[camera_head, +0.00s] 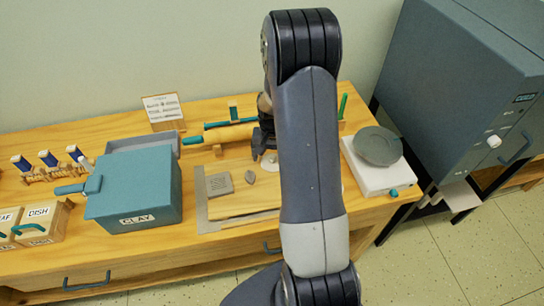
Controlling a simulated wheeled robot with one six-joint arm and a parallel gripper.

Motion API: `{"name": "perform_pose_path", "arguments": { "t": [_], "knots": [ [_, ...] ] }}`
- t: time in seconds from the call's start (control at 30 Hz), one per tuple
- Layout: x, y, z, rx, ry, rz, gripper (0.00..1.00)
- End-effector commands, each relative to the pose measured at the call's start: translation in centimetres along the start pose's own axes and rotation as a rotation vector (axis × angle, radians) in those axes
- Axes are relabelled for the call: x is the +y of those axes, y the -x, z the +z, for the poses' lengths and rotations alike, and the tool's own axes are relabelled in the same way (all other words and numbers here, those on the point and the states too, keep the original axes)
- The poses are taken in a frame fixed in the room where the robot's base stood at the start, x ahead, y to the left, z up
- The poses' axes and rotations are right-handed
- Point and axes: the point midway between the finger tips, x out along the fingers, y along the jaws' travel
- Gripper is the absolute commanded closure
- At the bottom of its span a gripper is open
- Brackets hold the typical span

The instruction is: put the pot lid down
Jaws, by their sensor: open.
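My gripper (262,141) is low over the middle of the wooden workbench, partly hidden behind my own arm. It is open. A small pale round piece (268,160) shows just below and beside the fingers. It may be part of the pot lid, but my arm covers most of that spot and I cannot tell whether the gripper touches it. No pot lid shows clearly elsewhere.
A work board (238,201) with a grey slab (219,184) lies left of my arm. A teal clay box (135,193) stands further left. A white scale (374,177) with a grey round pan (378,146) stands right. A grey kiln-like cabinet (450,90) is beyond the bench's right end.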

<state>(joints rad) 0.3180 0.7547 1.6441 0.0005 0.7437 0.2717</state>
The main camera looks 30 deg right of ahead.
Motion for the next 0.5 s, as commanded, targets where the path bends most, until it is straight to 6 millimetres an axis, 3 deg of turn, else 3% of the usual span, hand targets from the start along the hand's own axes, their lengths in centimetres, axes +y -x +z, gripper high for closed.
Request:
{"name": "perform_pose_path", "arguments": {
  "t": [0.5],
  "knots": [
    [0.0, 9.8, -0.1, 0.005, 0.000, -0.002, 0.14]
  ]
}}
